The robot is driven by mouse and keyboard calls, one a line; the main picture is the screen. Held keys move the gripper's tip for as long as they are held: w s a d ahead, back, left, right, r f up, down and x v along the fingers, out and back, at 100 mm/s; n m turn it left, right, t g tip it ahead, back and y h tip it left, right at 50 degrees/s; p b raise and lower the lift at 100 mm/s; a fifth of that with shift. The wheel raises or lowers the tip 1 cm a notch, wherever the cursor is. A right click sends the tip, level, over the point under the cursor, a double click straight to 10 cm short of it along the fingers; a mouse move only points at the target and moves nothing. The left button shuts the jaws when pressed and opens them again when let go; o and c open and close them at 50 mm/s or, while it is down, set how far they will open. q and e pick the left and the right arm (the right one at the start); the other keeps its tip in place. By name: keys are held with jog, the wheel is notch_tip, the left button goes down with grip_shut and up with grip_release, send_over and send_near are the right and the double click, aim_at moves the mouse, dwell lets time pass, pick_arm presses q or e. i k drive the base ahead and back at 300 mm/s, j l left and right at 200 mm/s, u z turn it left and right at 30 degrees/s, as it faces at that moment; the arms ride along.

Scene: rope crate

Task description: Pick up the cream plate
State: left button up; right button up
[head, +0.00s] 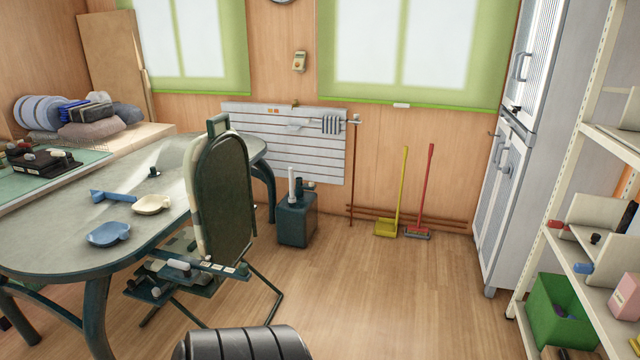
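The cream plate (152,205) is a small, shallow dish with a lobed outline. It lies on the grey-green table (60,230) at the left, near the table's right part and close to the chair back. A blue dish (107,234) of similar shape lies a little nearer and to its left, apart from it. A blue tool-like piece (112,195) lies just left of the cream plate. Neither of my grippers shows in the head view.
A dark green chair (226,200) stands against the table's right side. A dark canister (297,220) stands on the floor behind it. A shelf (555,200) with a green crate (540,325) is at the right. The floor between is clear.

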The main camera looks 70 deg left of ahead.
aim_at(151, 204)
jog(key=u, duration=3.25)
jog(key=i+j, duration=0.1)
jog(key=i, duration=0.35)
jog(key=i+j+z, duration=0.1)
jog(key=i, duration=0.3)
jog(key=i+j, duration=0.15)
jog(key=i, duration=0.3)
jog(key=l+z, duration=0.05)
